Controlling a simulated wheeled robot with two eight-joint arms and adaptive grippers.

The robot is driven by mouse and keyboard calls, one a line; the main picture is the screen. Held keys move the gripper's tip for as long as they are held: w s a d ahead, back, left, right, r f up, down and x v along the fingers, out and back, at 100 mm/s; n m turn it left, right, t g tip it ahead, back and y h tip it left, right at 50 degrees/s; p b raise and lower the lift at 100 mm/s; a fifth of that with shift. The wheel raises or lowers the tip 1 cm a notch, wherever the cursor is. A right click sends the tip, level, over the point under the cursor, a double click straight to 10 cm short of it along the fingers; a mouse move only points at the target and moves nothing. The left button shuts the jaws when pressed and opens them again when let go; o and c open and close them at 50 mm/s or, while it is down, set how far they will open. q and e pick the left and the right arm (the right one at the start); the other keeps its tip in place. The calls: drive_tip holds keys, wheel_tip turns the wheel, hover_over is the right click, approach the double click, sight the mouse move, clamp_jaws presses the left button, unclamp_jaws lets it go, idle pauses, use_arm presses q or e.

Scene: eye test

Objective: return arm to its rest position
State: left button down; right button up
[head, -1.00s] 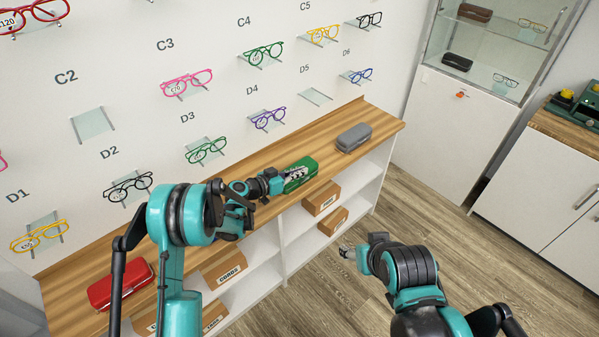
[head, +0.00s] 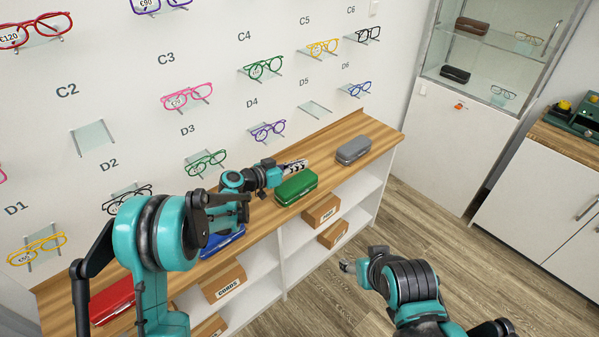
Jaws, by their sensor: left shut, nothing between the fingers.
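My left arm reaches in from the left over the wooden counter (head: 330,152). Its gripper (head: 297,166) is shut and empty, showing just behind and above the green glasses case (head: 297,188) in the picture, apart from it. The green case lies closed on the counter. My right gripper (head: 347,266) shows only as a small part at the end of the right arm, over the floor. Whether its fingers are open or shut cannot be made out.
A grey case (head: 352,150), a blue case (head: 222,243), partly hidden by my left arm, and a red case (head: 112,302) lie on the counter. Glasses on wall holders stand close behind. Open floor (head: 320,300) lies at right.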

use_arm(q)
drive_tip(key=s+a+r+n+y, duration=0.25)
drive_tip(key=s+a+r, duration=0.2)
drive_tip(key=s, duration=0.35)
drive_tip(key=s+a+r+n+y, duration=0.2)
drive_tip(key=s+a+r+y, duration=0.1)
drive_tip(key=s+a, duration=0.4)
drive_tip(key=s+a+f+n+y, duration=0.1)
drive_tip(key=s+a+y, duration=0.1)
drive_tip(key=s+a, duration=0.2)
drive_tip(key=s+a+f+n+y, duration=0.2)
drive_tip(key=s+a, duration=0.2)
drive_tip(key=s, duration=0.6)
drive_tip(key=s+a+f+n+g+y, duration=0.1)
drive_tip(key=s+a+y, duration=0.2)
drive_tip(key=s+a, duration=0.2)
drive_tip(key=s, duration=0.3)
drive_tip(key=shift+f+n, duration=0.35)
drive_tip(key=shift+s+a, duration=0.1)
